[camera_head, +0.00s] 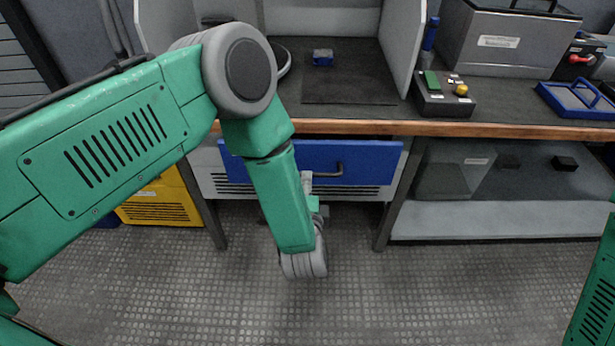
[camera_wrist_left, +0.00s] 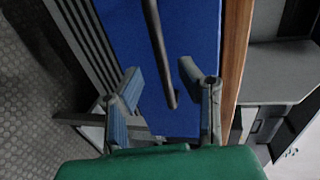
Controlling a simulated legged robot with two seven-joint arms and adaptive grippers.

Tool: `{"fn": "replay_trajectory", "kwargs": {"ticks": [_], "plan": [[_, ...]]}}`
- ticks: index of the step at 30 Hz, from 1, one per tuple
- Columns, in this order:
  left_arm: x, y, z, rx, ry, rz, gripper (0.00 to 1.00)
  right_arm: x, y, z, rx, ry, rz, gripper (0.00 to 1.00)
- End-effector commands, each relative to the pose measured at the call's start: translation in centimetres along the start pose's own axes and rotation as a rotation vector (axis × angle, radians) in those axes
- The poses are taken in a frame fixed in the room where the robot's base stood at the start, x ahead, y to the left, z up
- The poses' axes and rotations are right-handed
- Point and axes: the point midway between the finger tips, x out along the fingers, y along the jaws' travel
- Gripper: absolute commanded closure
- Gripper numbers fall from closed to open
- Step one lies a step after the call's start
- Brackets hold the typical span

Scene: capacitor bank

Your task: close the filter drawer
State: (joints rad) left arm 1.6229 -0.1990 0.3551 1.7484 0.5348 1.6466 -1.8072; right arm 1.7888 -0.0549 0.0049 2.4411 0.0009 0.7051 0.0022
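The filter drawer has a blue front (camera_head: 368,160) with a dark bar handle (camera_head: 331,171), under the wooden bench edge. How far it stands out is hard to tell. The drawer front (camera_wrist_left: 190,28) and its handle (camera_wrist_left: 157,50) also show in the left wrist view. My left gripper (camera_head: 312,190) is close in front of the drawer, partly hidden by my forearm in the head view. In the left wrist view my left gripper (camera_wrist_left: 161,80) is open, with its fingers apart on either side of the handle's end. Contact cannot be told. My right gripper is out of view.
The wooden bench edge (camera_head: 470,129) runs just above the drawer. A grey vented panel (camera_head: 350,192) lies below it and a yellow cabinet (camera_head: 160,203) stands at left. A lower shelf (camera_head: 490,222) is at right. The floor in front is clear.

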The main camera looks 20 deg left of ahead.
Motion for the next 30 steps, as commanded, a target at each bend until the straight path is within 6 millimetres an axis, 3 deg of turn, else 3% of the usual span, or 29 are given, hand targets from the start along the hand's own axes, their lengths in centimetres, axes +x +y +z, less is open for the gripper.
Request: {"fn": "replay_trajectory", "kwargs": {"ticks": [3, 9, 20, 21, 23, 30], "plan": [[2.2, 0.1, 0.0, -0.002, -0.002, -0.002, 0.67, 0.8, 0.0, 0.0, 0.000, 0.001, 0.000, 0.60], [4.2, 0.0, 0.0, -0.002, 0.000, -0.001, 0.67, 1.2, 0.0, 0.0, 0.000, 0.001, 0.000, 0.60], [4.7, -0.1, 0.0, -0.001, 0.001, 0.000, 0.67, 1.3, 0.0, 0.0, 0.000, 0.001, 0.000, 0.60], [4.6, -0.1, 0.0, -0.001, 0.001, 0.000, 0.81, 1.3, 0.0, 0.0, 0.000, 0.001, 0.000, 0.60], [4.6, -0.1, -0.1, -0.001, 0.001, 0.000, 1.00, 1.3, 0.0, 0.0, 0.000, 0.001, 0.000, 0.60], [4.9, 0.0, -0.1, -0.001, 0.001, 0.000, 1.00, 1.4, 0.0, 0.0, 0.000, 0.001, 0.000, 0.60]]}}
